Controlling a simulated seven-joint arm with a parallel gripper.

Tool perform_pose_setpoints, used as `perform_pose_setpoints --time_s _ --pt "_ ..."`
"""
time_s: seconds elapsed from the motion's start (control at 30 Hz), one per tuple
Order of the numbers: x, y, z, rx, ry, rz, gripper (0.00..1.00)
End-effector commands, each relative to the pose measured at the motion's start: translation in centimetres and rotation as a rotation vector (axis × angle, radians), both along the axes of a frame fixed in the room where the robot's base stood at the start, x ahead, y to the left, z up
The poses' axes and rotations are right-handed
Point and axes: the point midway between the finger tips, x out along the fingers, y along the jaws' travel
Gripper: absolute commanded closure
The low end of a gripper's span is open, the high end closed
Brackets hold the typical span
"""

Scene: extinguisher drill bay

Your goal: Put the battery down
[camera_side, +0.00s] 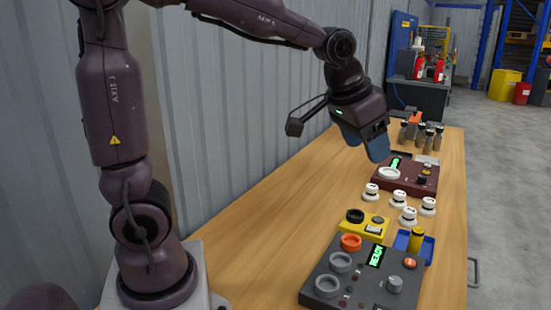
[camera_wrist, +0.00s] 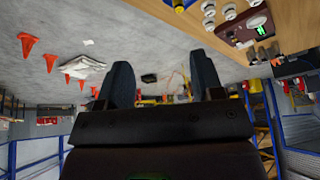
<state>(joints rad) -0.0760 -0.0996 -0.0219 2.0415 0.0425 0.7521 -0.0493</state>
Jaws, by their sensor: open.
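A yellow cylinder with a dark top, which looks like the battery (camera_side: 416,239), stands upright in a small blue tray (camera_side: 428,250) at the right edge of the table. Its lower part is hidden by the tray wall and the dark panel. In the wrist view, a yellow piece (camera_wrist: 179,5) at the top edge looks like the same cylinder. My gripper (camera_side: 366,148) is open and raised above the far part of the table, well apart from the cylinder. The wrist view shows nothing between the two blue fingers (camera_wrist: 163,80).
A dark panel with a green display (camera_side: 345,288) stands in front, beside a yellow box (camera_side: 362,228). Several white knobs (camera_side: 398,197) stand behind. A dark red panel (camera_side: 412,178) and several grey cylinders (camera_side: 420,134) are farther back. The table's left side is clear.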

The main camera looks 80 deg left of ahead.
Motion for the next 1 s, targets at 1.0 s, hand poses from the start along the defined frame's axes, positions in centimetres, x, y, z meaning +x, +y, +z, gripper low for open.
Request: perform_pose_setpoints --time_s 1.0 --pt "-16.4 -2.4 -0.3 -0.019 -0.043 -0.084 0.39"
